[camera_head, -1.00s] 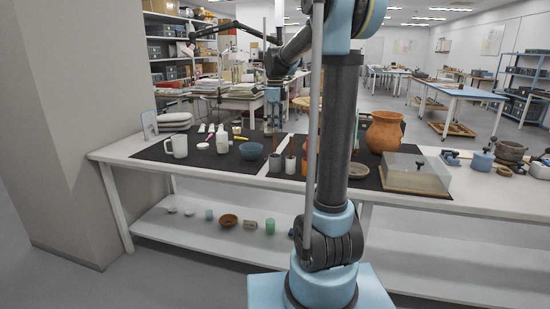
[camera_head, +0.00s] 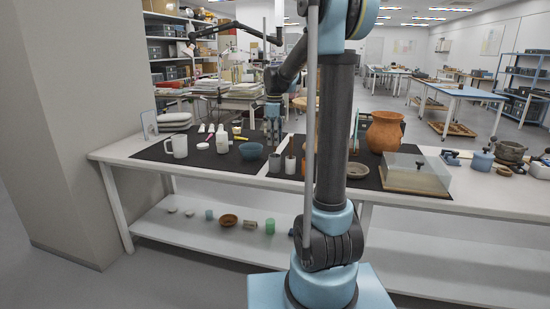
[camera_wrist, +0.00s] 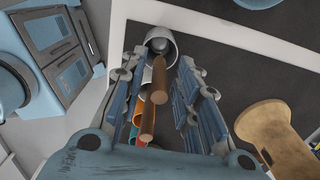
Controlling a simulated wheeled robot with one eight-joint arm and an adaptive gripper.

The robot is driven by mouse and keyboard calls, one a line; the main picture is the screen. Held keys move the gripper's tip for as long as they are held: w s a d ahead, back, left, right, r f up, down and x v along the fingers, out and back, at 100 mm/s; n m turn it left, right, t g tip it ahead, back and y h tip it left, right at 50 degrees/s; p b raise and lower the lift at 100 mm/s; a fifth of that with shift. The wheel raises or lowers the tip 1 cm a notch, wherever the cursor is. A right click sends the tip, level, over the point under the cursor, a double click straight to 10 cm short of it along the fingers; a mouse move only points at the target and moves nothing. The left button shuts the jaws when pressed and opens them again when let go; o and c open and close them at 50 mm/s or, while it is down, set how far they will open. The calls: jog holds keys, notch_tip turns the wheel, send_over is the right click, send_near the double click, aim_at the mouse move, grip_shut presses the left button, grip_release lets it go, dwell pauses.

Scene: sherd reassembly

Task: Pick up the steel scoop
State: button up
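The steel scoop is hard to single out. A second brown handle (camera_wrist: 148,118) is nearer the palm. My gripper (camera_wrist: 161,63) is open, with the handles between its two fingers and no clear contact. In the head view, my gripper (camera_head: 273,140) points down above the upright cups (camera_head: 290,165) on the table.
A blue bowl (camera_head: 251,151), a white bottle (camera_head: 222,140) and a white mug (camera_head: 179,146) stand to the left. A terracotta pot (camera_head: 384,131) and a clear-covered box (camera_head: 414,174) are to the right. A wooden spool-like piece (camera_wrist: 268,125) lies beside the right finger.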

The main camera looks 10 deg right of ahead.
grip_shut()
jog(key=shift+r, duration=0.1)
notch_tip(320, 180, up, 10)
jog(key=shift+f, duration=0.1)
dwell(0.4)
